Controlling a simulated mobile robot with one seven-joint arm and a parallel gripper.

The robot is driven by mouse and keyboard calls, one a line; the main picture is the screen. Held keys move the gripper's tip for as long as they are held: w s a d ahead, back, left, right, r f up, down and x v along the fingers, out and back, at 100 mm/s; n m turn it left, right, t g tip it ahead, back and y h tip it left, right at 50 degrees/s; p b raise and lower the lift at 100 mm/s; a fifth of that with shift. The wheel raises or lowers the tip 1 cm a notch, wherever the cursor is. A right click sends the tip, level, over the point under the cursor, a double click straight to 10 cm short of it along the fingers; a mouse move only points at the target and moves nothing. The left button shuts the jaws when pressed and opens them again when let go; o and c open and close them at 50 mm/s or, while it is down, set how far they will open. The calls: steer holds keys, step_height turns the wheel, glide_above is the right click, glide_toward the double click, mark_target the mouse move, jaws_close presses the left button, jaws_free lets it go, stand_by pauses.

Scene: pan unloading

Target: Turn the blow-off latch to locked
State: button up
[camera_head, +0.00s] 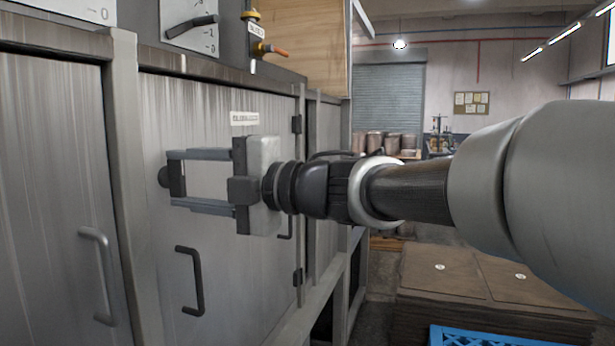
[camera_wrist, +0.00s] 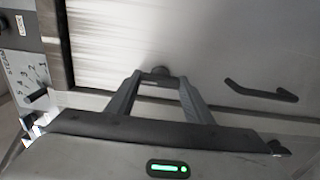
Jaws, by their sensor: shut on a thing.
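The blow-off latch (camera_head: 164,177) appears as a dark round knob with a short dark bar on the brushed metal door, below a small white label (camera_head: 244,118) whose lettering is blurred. In the wrist view the latch (camera_wrist: 160,71) shows between and just beyond the fingertips. My gripper (camera_head: 178,180) reaches in from the right, its two fingers spread one above the other and shut on the latch. It also shows in the wrist view (camera_wrist: 160,82). The fingertips partly hide the latch, so I cannot tell its angle clearly.
A dark door handle (camera_head: 191,281) is below my gripper, and a grey handle (camera_head: 99,276) is on the left door. A lever panel (camera_head: 190,27) and a valve with an orange handle (camera_head: 271,50) are above. A brown stack (camera_head: 470,283) and blue crate (camera_head: 505,337) stand right.

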steer(key=o, duration=0.8)
steer(key=p+v, duration=0.1)
steer(key=v, duration=1.6)
steer(key=shift+s+d+r+p, duration=0.1)
steer(key=shift+d+p, duration=0.1)
steer(key=shift+p, duration=0.2)
